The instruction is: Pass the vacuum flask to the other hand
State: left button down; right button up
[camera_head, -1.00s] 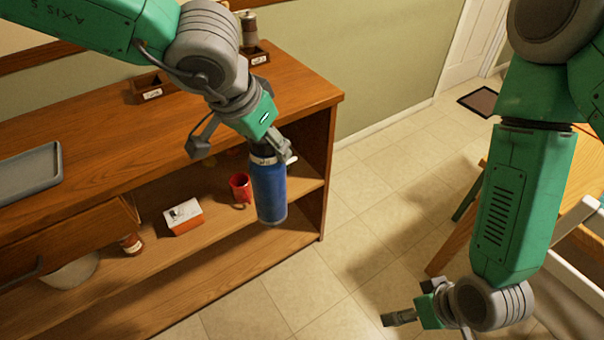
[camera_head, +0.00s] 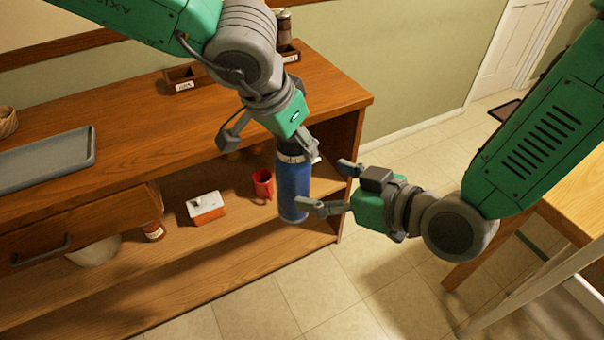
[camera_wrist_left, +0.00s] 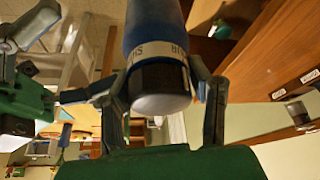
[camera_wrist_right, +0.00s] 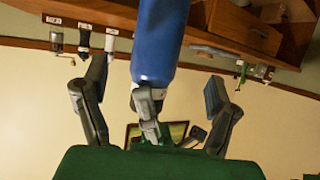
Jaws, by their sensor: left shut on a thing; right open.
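The blue vacuum flask (camera_head: 293,186) hangs upright in front of the shelf unit, with a dark cap and a pale band at its top. My left gripper (camera_head: 303,150) is shut on its upper end. In the left wrist view the fingers flank the cap and band of the flask (camera_wrist_left: 160,62). My right gripper (camera_head: 330,188) is open at the flask's lower right, one finger near its lower body. In the right wrist view the flask (camera_wrist_right: 160,40) lies between the spread fingers (camera_wrist_right: 158,100); I cannot tell whether they touch it.
The wooden shelf unit (camera_head: 330,95) stands behind, with a red mug (camera_head: 262,184), a white and orange box (camera_head: 206,207), a jar (camera_head: 153,231) and a bowl (camera_head: 95,250) on its shelf. A grey tray (camera_head: 45,160) lies on top. A wooden table (camera_head: 575,215) is at right.

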aim_at(288, 174)
jog(key=x, duration=0.9)
jog(key=shift+w+a+f, duration=0.1)
jog(key=shift+f, duration=0.05)
jog(key=c, duration=1.7)
pick_arm(q)
jog(key=c, duration=0.7)
grip_release()
